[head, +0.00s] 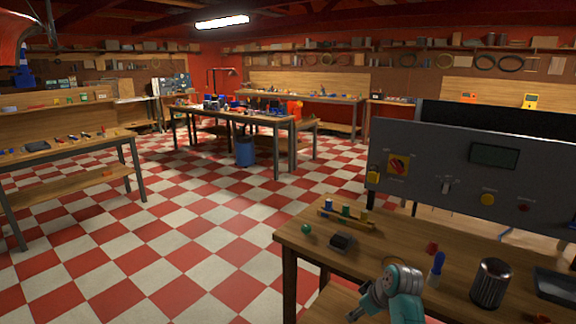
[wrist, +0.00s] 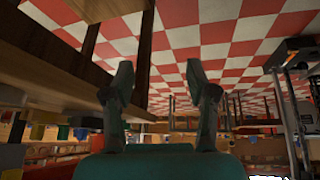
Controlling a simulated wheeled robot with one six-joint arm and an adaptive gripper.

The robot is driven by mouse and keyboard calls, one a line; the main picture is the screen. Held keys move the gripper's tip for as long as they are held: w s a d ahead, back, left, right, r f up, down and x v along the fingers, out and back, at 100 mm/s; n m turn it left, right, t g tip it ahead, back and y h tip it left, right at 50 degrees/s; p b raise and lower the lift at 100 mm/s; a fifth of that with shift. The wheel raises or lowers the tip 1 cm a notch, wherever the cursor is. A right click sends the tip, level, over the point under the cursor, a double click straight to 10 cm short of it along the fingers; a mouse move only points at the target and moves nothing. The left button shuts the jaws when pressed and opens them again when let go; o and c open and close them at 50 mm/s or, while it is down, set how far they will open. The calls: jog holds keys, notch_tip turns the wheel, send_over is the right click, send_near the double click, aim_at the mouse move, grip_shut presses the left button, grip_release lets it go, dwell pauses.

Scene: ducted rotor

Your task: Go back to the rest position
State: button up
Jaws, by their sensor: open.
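My gripper (head: 366,304) shows at the bottom of the head view, low in front of the near edge of the wooden workbench (head: 318,245). Part of my teal arm is beside it and hides some of the bench edge. In the wrist view, my gripper (wrist: 160,76) has its two dark fingers spread apart, with nothing between them. That view appears upside down, with the checkered floor at the top and the bench's wooden edge at the left.
The bench holds a green ball (head: 306,229), a dark block (head: 342,242), a blue-handled tool (head: 437,268), a ribbed metal cup (head: 490,283) and a dark tray (head: 556,284). A grey control panel (head: 480,170) stands behind. Open checkered floor (head: 190,240) lies left.

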jog(key=s+a+f+m+t+h, duration=0.2)
jog(key=s+f+m+t, duration=0.15)
jog(key=s+f, duration=1.55)
jog(key=s+m+t, duration=0.2)
jog(key=s, duration=1)
jog(key=s+r+h, duration=0.1)
jog(key=s+r, duration=0.2)
jog(key=s, duration=0.8)
jog(key=s+r+m+t, duration=0.2)
jog(key=s+r+t, duration=0.2)
jog(key=s+r, duration=1.4)
jog(key=shift+r, duration=0.75)
jog(key=shift+m+t, duration=0.25)
